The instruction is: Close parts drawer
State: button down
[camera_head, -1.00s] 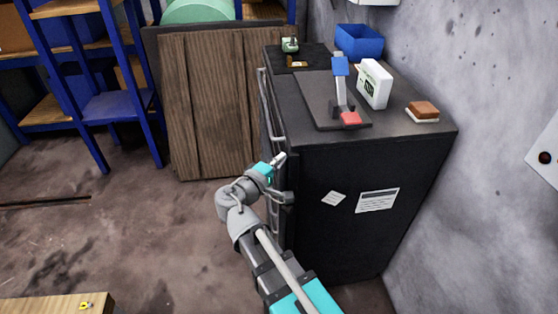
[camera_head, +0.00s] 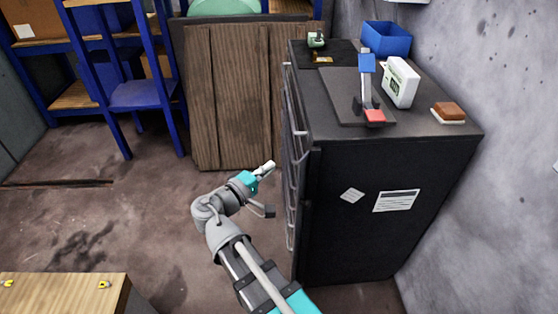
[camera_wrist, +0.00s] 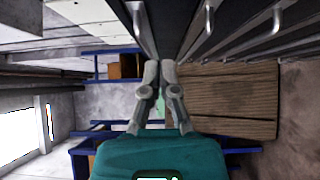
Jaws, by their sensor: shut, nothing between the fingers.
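A black drawer cabinet (camera_head: 350,215) stands right of my gripper in the head view. Its drawer front (camera_head: 295,165) faces left and is seen almost edge-on, with pale bar handles. No drawer clearly sticks out in the head view; which one is the parts drawer I cannot tell. In the wrist view the dark drawer fronts (camera_wrist: 240,28) run along the top, turned sideways, with several metal handles (camera_wrist: 275,18). My gripper (camera_head: 268,167) is shut and empty, just left of the drawer front. Its closed fingers (camera_wrist: 159,68) show in the wrist view, apparently touching no handle.
On the cabinet top are a blue bin (camera_head: 386,39), a white box (camera_head: 400,83), a brush (camera_head: 448,112) and a red-and-blue tool (camera_head: 367,90). Wooden boards (camera_head: 230,95) lean behind. A blue shelf (camera_head: 130,90) stands back left. A wooden bench (camera_head: 65,293) is front left. Floor between is clear.

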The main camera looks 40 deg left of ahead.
jog(key=shift+s+a, duration=0.1)
jog(key=shift+s, duration=1.35)
jog(key=shift+s, duration=0.1)
